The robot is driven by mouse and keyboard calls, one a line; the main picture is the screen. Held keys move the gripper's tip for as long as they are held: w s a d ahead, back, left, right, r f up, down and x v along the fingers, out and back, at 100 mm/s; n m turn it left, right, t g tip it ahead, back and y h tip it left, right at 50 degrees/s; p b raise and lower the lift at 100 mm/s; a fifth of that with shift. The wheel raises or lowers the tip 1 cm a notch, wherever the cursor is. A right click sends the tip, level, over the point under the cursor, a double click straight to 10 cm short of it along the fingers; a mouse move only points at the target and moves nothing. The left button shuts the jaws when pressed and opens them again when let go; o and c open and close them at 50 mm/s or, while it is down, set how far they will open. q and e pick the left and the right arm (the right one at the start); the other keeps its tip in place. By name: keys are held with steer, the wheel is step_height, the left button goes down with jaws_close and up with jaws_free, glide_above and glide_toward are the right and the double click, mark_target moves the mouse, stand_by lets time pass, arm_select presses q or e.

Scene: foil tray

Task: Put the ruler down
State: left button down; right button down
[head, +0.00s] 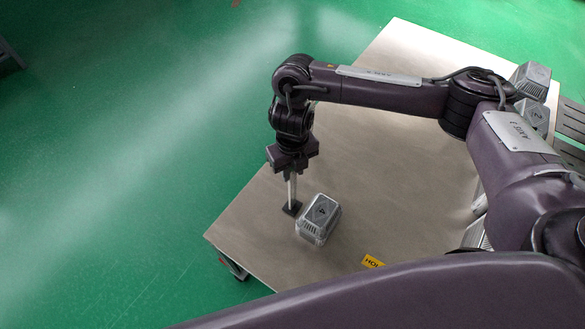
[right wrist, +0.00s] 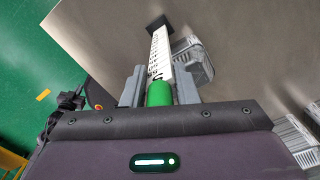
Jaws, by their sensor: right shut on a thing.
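The ruler (head: 292,189) is white with black markings and hangs upright below my right gripper (head: 290,170), over the near left part of the table. Its dark end is low, at or just above the table top; I cannot tell if it touches. In the right wrist view the ruler (right wrist: 161,55) stretches away from the grey fingers of my right gripper (right wrist: 160,90), which are shut around its green end. My left gripper is in neither view.
A grey ribbed box (head: 319,217) stands right beside the ruler's low end. More grey boxes (head: 531,80) stand at the right. A yellow label (head: 372,262) lies near the front. The table (head: 250,222) is bare left of the ruler, up to its edge above the green floor.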

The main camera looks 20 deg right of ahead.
steer(key=shift+f, duration=0.15)
steer(key=c, duration=1.1)
jaws_free()
steer(key=shift+r, duration=0.35)
step_height(320, 180, up, 11)
steer(key=p, duration=0.2)
steer(key=shift+f+p, duration=0.2)
steer(key=shift+p, duration=0.1)
steer(key=shift+r, duration=0.5)
